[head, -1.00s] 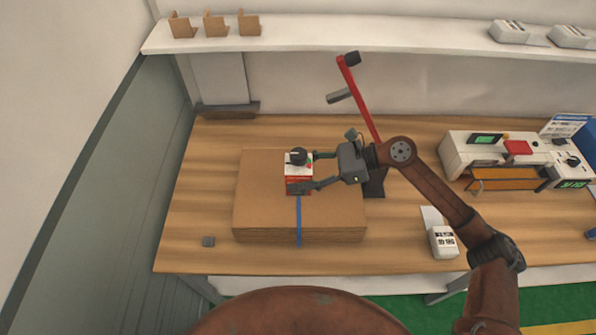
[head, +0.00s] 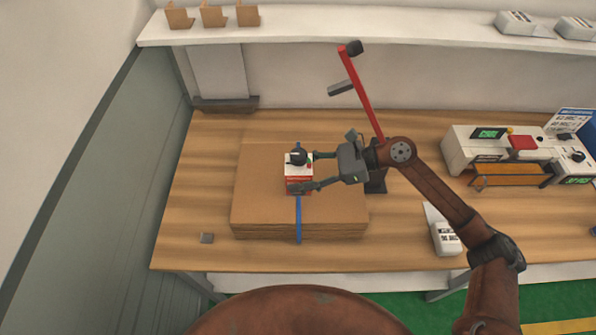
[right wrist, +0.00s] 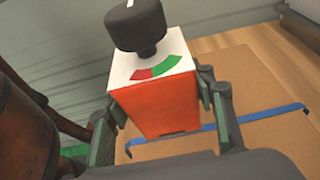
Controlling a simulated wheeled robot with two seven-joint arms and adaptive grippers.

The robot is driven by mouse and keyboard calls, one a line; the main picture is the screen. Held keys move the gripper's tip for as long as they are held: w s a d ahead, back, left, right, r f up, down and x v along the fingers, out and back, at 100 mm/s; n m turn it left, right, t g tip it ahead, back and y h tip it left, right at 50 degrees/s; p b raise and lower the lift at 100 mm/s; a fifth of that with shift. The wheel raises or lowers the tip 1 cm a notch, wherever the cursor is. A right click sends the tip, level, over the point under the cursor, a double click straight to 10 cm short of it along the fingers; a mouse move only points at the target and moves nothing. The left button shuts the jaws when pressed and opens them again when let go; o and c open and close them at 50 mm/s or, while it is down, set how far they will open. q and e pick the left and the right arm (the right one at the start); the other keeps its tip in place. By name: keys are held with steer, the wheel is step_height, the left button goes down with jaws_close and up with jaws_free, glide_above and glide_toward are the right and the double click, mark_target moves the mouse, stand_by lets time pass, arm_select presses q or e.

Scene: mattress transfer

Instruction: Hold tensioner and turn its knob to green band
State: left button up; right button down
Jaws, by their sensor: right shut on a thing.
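The tensioner is a red box (right wrist: 155,108) with a white top and a black knob (right wrist: 136,24). A red and green band arc (right wrist: 158,70) is on the white top beside the knob. A white mark shows at the knob's upper edge, on the side away from the bands. In the head view the tensioner (head: 292,172) is on a stack of cardboard (head: 265,195), in line with a blue strap (head: 298,222). My right gripper (head: 305,171) is shut on the tensioner's box, one finger on each side. My left gripper is not in view.
A red-armed stand (head: 362,95) rises behind my right gripper. A white device (head: 446,238) and a larger white machine (head: 465,150) are on the wooden table at right. The table's left side is mostly clear.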

arm_select(q)
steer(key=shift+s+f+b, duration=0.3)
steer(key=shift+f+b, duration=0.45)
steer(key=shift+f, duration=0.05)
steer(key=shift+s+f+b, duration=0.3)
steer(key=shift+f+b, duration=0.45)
steer(key=shift+b, duration=0.05)
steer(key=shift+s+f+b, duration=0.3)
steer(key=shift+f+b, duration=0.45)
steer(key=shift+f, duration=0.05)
arm_select(e)
steer(key=shift+f, duration=3.2)
